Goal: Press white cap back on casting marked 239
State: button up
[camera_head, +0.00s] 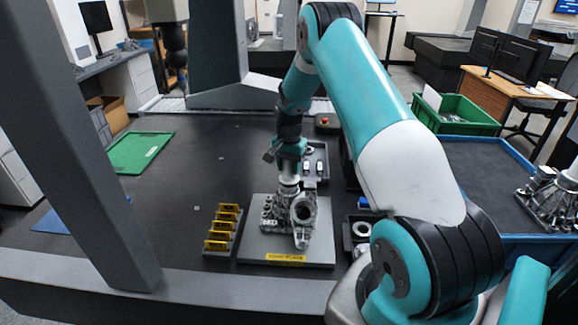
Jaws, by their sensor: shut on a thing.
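A grey metal casting (304,214) stands on a grey plate (259,245) on the dark table; a number on it is too small to read. My gripper (288,178) points down directly above the casting's left part. It is shut on a small white thing, which looks like the white cap (288,182). The cap is at or just above the casting's top; I cannot tell whether they touch. The fingers partly hide the cap.
A rack of yellow tags (222,228) stands left of the plate. Dark trays (357,228) with parts lie to its right. A green mat (140,152) lies at the back left. A grey gantry post (85,150) rises at the left. The table's left middle is mostly clear.

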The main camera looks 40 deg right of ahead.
dwell(0.4)
jog(key=o, duration=1.4)
jog(key=shift+o, duration=0.2)
jog(key=shift+r+p, duration=2.3)
jog(key=shift+r, duration=1.25)
grip_shut()
